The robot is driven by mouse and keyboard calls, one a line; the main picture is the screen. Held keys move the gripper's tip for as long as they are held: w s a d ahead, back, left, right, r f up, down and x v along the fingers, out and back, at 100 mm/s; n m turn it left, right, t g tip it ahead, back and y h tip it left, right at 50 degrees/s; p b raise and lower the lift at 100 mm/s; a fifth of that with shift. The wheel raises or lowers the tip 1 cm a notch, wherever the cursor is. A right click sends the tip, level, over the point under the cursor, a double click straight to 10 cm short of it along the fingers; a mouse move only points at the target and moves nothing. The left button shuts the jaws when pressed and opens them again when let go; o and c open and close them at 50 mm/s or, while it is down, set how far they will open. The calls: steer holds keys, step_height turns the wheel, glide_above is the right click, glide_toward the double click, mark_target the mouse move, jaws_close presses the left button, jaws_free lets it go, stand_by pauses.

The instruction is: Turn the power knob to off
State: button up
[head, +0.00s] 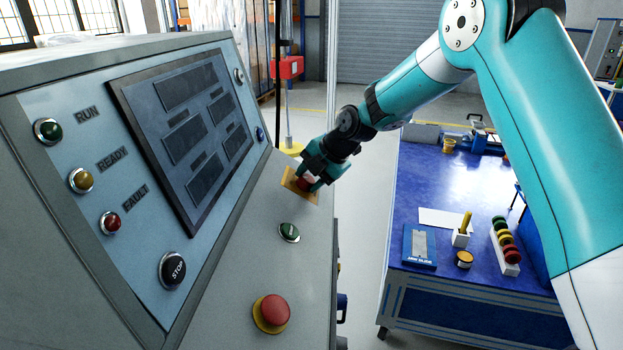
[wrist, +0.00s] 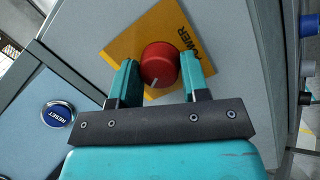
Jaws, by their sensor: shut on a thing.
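The power knob (wrist: 159,63) is a red round knob with a pale pointer mark. It sits on a yellow-orange plate (wrist: 122,46) lettered POWER. In the wrist view the knob is between the two teal fingers of my gripper (wrist: 158,78), which is shut on it. The pointer mark faces the lower side of the wrist picture, slightly left. In the head view my gripper (head: 318,176) is at the right part of the sloped console panel, over the yellow plate (head: 298,186). There the knob is mostly hidden by the fingers.
A green button (head: 289,232) and a red emergency button (head: 272,313) are nearer on the console. A blue RESET button (wrist: 57,114) is left of my gripper in the wrist view. A blue workbench (head: 455,290) stands right of the console, with floor between.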

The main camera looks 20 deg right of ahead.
steer(key=shift+s+f, duration=0.1)
steer(key=shift+s, duration=0.05)
steer(key=o, duration=0.9)
steer(key=v, duration=1.7)
steer(key=shift+r, duration=0.3)
steer(key=s+a+r+m+g+p, duration=0.1)
steer(key=s+a+r+m+p, duration=0.2)
steer(key=s+a+m, duration=0.35)
steer(key=s+a+r+m+g+p, duration=0.2)
steer(key=s+a+r+m+p, duration=0.15)
steer(key=s, duration=0.65)
steer(key=s+m+p, duration=0.1)
steer(key=s+m, duration=0.2)
steer(key=s, duration=0.2)
steer(key=s+m+g+p, duration=0.1)
steer(key=s+m, duration=0.2)
steer(key=s, duration=0.2)
steer(key=s+a+m+h+p, duration=0.1)
steer(key=s+m+p, duration=0.1)
steer(key=s, duration=0.3)
steer(key=shift+s+a+m+g, duration=0.1)
steer(key=shift+s+m+g, duration=0.2)
steer(key=shift+m+g, duration=0.1)
